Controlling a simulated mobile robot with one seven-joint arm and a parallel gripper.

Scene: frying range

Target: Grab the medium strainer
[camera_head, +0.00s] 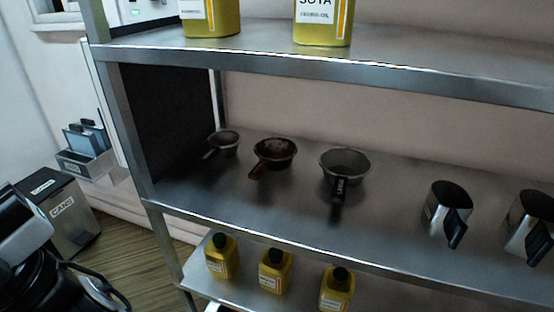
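Three strainers or pan-like scoops stand in a row on the middle shelf, growing in size from left to right. The middle one, the medium strainer (274,150), has a dark brown, rusty-looking bowl and a brown handle pointing to the front left. The small strainer (225,139) is grey and stands to its left. The large strainer (345,164) is grey with a dark handle pointing forward and stands to its right. The three are apart. Black and white parts at the lower left look like my arm. I see no gripper fingers there, and nothing touches the strainers.
The metal middle shelf (290,212) has bare room in front of the strainers. Two metal cups (447,203) with dark handles stand at right. Yellow bottles stand on the shelves above and below. A CANS box (62,208) is at left. A corner post bounds the shelf's left.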

